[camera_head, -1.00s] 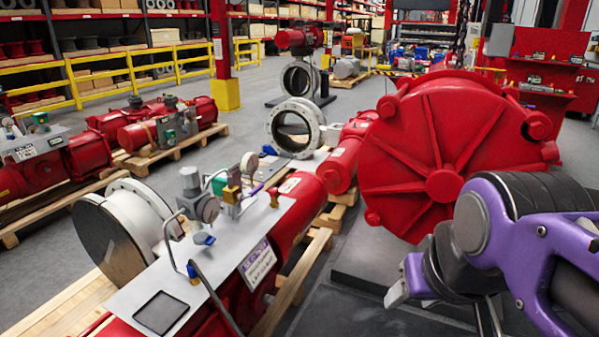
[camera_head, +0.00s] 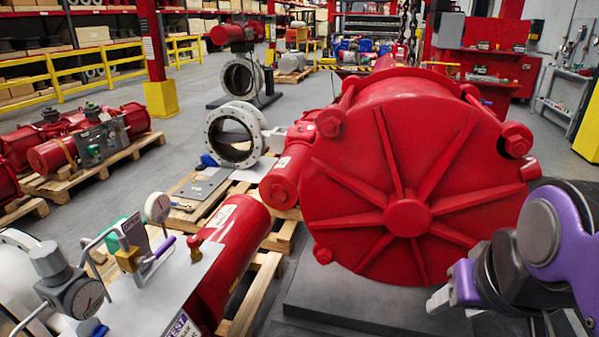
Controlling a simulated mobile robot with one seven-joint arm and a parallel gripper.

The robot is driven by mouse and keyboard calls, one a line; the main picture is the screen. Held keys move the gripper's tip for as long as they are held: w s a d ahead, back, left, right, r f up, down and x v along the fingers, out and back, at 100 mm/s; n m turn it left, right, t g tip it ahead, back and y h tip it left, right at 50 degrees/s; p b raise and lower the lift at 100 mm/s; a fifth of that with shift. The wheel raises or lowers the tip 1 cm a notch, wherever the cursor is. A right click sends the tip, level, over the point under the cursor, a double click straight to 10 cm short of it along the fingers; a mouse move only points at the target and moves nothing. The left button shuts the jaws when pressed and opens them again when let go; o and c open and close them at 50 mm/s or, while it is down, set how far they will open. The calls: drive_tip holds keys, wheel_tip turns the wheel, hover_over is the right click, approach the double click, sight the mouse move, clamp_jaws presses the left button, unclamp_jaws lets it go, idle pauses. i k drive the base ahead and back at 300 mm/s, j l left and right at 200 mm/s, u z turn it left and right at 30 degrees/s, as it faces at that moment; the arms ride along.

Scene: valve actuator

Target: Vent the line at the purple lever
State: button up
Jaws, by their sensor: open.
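The purple lever (camera_head: 159,249) is a small handle on the fittings of a grey panel (camera_head: 165,285), at the lower left of the head view. It slants up to the right, beside a brass-coloured fitting (camera_head: 127,258) and below a round white-faced gauge (camera_head: 158,208). My purple and black arm shows at the lower right, far to the right of the lever and apart from it. Nothing covers the lever's grip.
A large red ribbed actuator (camera_head: 408,217) fills the middle, close to my arm. A red cylinder (camera_head: 232,252) on a wooden pallet lies just right of the panel. A grey regulator with a dial (camera_head: 84,298) stands left of the lever. Open floor (camera_head: 150,190) shows behind.

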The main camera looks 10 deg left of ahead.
sight(142, 261)
drive_tip(key=i+u, duration=0.2)
drive_tip(key=u, duration=0.15)
drive_tip(key=i+u, duration=0.45)
drive_tip(key=u, duration=0.25)
drive_tip(key=l, duration=0.1)
